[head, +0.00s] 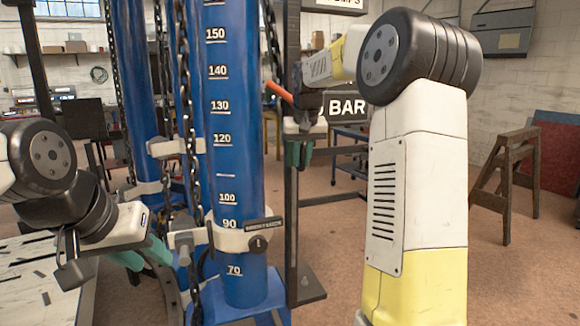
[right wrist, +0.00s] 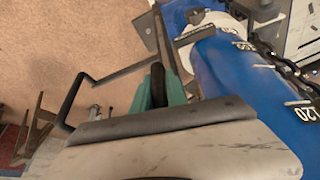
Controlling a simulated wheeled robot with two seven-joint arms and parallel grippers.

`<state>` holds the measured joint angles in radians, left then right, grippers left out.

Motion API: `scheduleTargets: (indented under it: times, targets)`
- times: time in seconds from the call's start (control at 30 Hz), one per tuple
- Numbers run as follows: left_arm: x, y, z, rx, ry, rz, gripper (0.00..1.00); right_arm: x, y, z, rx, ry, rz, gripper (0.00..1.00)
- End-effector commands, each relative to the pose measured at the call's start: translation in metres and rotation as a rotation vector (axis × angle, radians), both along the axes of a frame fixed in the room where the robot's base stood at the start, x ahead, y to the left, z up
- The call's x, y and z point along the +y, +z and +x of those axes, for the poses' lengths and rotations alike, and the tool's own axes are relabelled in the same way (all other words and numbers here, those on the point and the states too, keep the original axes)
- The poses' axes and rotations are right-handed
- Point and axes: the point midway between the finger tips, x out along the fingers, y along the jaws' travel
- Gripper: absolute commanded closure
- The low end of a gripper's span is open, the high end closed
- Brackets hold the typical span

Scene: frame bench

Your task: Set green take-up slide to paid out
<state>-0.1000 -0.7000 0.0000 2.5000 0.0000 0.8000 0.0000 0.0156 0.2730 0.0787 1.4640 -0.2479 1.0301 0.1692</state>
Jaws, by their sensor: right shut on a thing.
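My right gripper (head: 298,154) has teal fingers and is beside the dark upright post (head: 292,225), right of the blue column. In the right wrist view, its fingers (right wrist: 160,92) are closed around a small dark rounded part (right wrist: 158,84).
The blue column (head: 235,150) bears white scale marks, hanging chains (head: 190,130) and a pale clamp (head: 232,234) near 90. An orange rod (head: 280,93) juts out near my right wrist. A wooden trestle (head: 505,185) stands right; carpet between is clear.

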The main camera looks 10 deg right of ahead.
Motion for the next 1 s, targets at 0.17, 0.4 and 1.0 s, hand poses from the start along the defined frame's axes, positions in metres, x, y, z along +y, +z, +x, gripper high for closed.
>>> scheduleTargets:
  times: [0.17, 0.4, 1.0]
  targets:
    - [0.0, 0.0, 0.0, 0.0, 0.0, 0.0, 0.64, -0.007, 0.002, 0.001, -0.007, -0.009, -0.007, 1.0]
    - [0.0, 0.0, 0.0, 0.0, 0.0, 0.0, 0.64, -0.005, 0.001, 0.001, -0.005, -0.007, -0.005, 0.62]
    - [0.0, 0.0, 0.0, 0.0, 0.0, 0.0, 0.64, -0.001, 0.046, -0.017, -0.007, -0.004, -0.002, 0.62]
